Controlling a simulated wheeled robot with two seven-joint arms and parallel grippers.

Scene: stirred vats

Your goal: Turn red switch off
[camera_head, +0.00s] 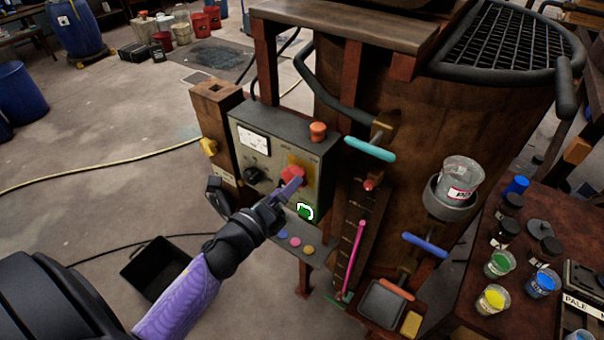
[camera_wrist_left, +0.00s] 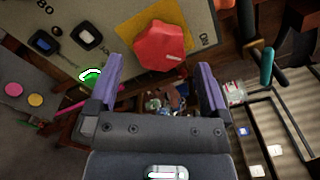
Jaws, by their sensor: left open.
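The red switch (camera_head: 292,177) is a knob on a yellow plate on the front of a grey control box (camera_head: 262,139). In the left wrist view the red switch (camera_wrist_left: 160,47) is large, just beyond the fingertips, with a pale mark on it and "ON" lettering on the panel to its right. My left gripper (camera_head: 296,186) is at the switch in the head view. In the wrist view my left gripper (camera_wrist_left: 160,75) is open, its two purple fingers apart with nothing between them. I cannot tell whether a finger touches the knob. My right gripper is not in view.
The box also carries a dial gauge (camera_head: 254,139), a black knob (camera_head: 257,174), an orange-red button (camera_head: 318,131) on top and a green button (camera_head: 305,211). A brown vat (camera_head: 446,120) with handles stands right. A table with paint pots (camera_head: 498,263) is at far right.

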